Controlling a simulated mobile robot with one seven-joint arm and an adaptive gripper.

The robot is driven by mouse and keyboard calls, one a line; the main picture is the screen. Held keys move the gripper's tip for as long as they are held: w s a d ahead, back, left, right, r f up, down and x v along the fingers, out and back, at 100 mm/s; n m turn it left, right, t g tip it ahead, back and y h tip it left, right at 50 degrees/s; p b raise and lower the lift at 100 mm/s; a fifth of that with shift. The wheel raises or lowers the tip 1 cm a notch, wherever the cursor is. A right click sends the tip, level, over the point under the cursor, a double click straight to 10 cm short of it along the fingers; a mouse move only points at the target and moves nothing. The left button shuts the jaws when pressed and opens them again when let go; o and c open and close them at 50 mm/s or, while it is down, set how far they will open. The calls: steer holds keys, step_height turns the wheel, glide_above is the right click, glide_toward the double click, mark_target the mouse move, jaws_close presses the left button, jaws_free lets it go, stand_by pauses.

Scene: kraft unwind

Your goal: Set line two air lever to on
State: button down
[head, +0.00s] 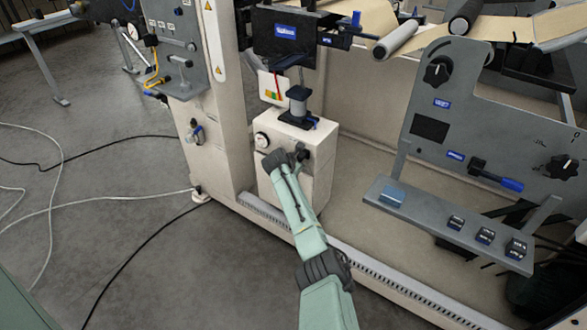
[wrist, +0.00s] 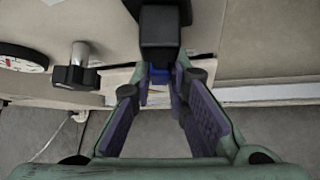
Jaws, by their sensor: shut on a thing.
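The air lever (wrist: 159,75) shows in the wrist view as a small blue piece under a black block (wrist: 160,30). My gripper (wrist: 160,72) has its two purple-padded fingers closed on either side of the blue piece. In the head view my gripper (head: 286,158) is at the front face of a cream box (head: 301,182), just right of a round gauge (head: 262,140). There the lever is mostly hidden by my gripper, and I cannot read any line label or on/off mark.
A black knob (wrist: 75,77) and a white dial (wrist: 20,60) are left of my fingers in the wrist view. A grey panel with knobs (head: 440,140) is to the right. Cables cross the open floor at left.

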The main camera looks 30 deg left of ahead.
steer(key=shift+d+f+n+h+b, duration=0.1)
steer(key=shift+d+n+h+b, duration=0.15)
steer(key=shift+h, duration=0.45)
steer(key=shift+d+n+h+b, duration=0.15)
steer(key=shift+d+n+h, duration=0.15)
steer(key=shift+h, duration=0.4)
steer(key=shift+s+f, duration=0.1)
steer(key=c, duration=1.6)
jaws_free()
steer(key=shift+o, duration=0.2)
steer(key=v, duration=1.2)
steer(key=shift+r, duration=0.2)
